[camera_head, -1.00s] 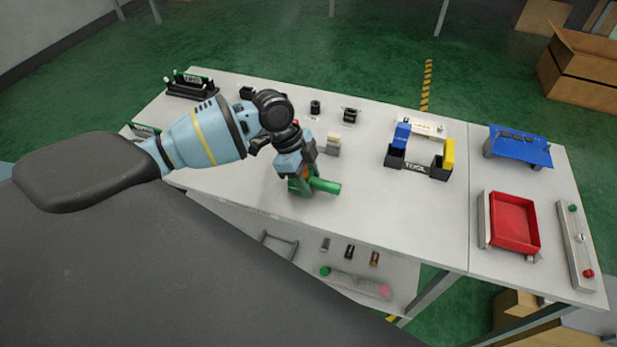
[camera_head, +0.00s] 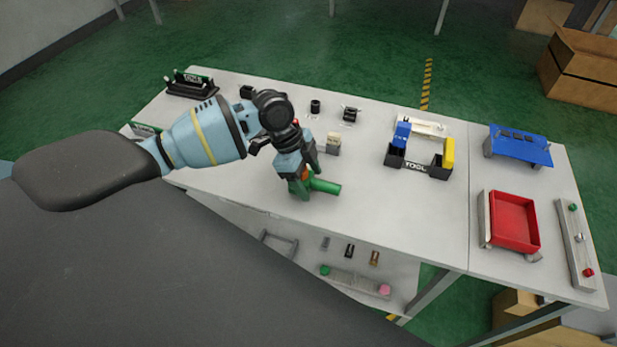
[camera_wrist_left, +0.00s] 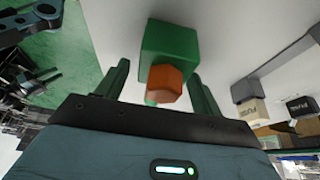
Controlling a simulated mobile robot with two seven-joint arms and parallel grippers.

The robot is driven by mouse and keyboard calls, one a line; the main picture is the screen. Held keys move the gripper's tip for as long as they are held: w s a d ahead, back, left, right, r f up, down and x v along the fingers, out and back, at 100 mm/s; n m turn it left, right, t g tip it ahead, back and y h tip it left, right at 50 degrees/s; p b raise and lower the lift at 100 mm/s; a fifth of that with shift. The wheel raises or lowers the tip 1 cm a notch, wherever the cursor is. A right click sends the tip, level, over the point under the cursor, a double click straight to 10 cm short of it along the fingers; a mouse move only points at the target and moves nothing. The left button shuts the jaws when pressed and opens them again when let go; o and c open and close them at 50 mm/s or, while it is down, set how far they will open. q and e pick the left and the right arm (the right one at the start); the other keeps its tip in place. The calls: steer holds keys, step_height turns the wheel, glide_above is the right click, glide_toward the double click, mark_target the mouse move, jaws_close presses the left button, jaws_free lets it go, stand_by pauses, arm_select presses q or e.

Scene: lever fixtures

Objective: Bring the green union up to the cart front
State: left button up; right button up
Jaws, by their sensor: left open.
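The green union (camera_head: 326,186) is on the grey table top, near its front edge, in the head view. A round green end points right, and an orange part shows below my gripper. In the left wrist view a green block (camera_wrist_left: 170,42) and the orange hexagonal part (camera_wrist_left: 165,82) lie between the finger directions. My left gripper (camera_head: 297,172) is above the union, open, with its fingers on either side of the orange part. I cannot tell whether they touch it. My right gripper is out of view. I cannot tell which part is the cart front.
A black tool holder (camera_head: 418,168) with blue and yellow blocks stands right of the gripper. A small beige block (camera_head: 333,144) is just behind the union. A red tray (camera_head: 514,222) and a blue stand (camera_head: 520,148) are at the right.

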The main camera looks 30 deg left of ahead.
arm_select(q)
steer(key=v, duration=1.2)
